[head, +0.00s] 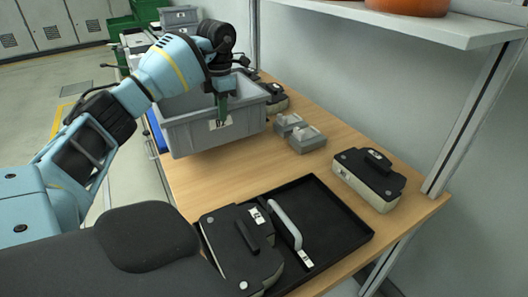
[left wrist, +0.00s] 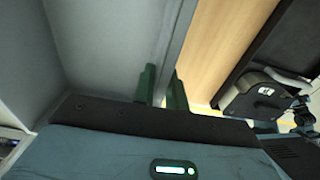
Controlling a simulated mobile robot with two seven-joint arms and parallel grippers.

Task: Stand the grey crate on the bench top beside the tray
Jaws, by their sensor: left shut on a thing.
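The grey crate (head: 190,135) is over the wooden bench top (head: 205,182), behind the tray. It looks level; I cannot tell whether its bottom touches the bench. My left gripper (head: 222,112) is shut on the crate's near wall, with green fingers on both sides of the rim. In the left wrist view the fingers (left wrist: 163,88) straddle the crate wall (left wrist: 181,40), the crate's inside lying to the left. The black tray (head: 345,232) lies at the front of the bench, apart from the crate. My right gripper is not in view.
The tray holds a black-topped unit (head: 238,240) and a grey handle (head: 285,222). Small grey blocks (head: 300,136) sit right of the crate. Another black-topped unit (head: 368,178) stands at the right, below a shelf (head: 400,25). Bare bench lies between crate and tray.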

